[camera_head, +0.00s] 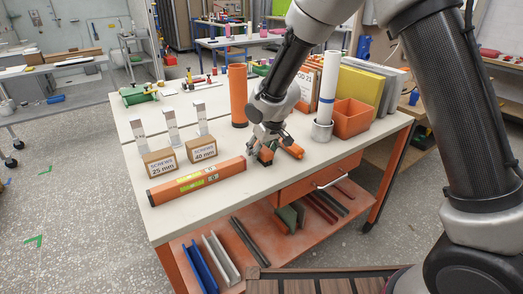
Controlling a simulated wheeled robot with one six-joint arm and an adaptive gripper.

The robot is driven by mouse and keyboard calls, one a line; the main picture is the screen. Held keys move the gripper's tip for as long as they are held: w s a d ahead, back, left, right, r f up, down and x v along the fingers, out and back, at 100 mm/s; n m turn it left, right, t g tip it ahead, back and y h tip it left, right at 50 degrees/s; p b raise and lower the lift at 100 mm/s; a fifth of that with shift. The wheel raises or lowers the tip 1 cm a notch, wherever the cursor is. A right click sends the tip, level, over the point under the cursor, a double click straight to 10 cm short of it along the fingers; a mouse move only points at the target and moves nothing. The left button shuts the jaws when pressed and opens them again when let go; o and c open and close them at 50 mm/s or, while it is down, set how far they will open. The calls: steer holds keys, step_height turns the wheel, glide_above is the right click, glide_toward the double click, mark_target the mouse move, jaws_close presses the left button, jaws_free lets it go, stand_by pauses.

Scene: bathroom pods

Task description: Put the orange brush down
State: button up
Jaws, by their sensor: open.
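My gripper (268,142) is open and points down, low over the white tabletop near the bench's front edge. Small orange pieces (291,150) lie on the tabletop right beneath and beside its fingers. They appear to be the orange brush, with a darker part at the left. The fingers cover some of it, so its full shape and any contact with the fingers cannot be told.
On the workbench (330,158), an orange spirit level (197,182) and two screw boxes (161,162) stand left of my gripper. An orange cylinder (238,96) stands behind; a white roll (328,88) and an orange bin (352,118) stand right. Tabletop between is clear.

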steer(key=v, duration=1.2)
steer(key=s+d+r+m, duration=0.1)
steer(key=s+d+r, duration=0.25)
steer(key=d, duration=0.35)
steer(key=s+d+r+m+h, duration=0.15)
steer(key=d+r, duration=0.25)
steer(key=d, duration=0.4)
steer(key=s+d+r+m, duration=0.1)
steer(key=s+d+r, duration=0.2)
steer(key=d, duration=0.4)
steer(key=s+d+m, duration=0.1)
steer(key=s+d, duration=0.5)
steer(key=s, duration=0.3)
steer(key=s+d+r+m, duration=0.1)
steer(key=s+d+m, duration=0.1)
steer(key=s+d, duration=0.4)
steer(key=s+h, duration=0.1)
steer(key=s, duration=0.2)
steer(key=shift+s+d, duration=0.25)
steer(key=shift+s, duration=0.1)
steer(key=shift+o, duration=0.5)
steer(key=shift+r, duration=0.15)
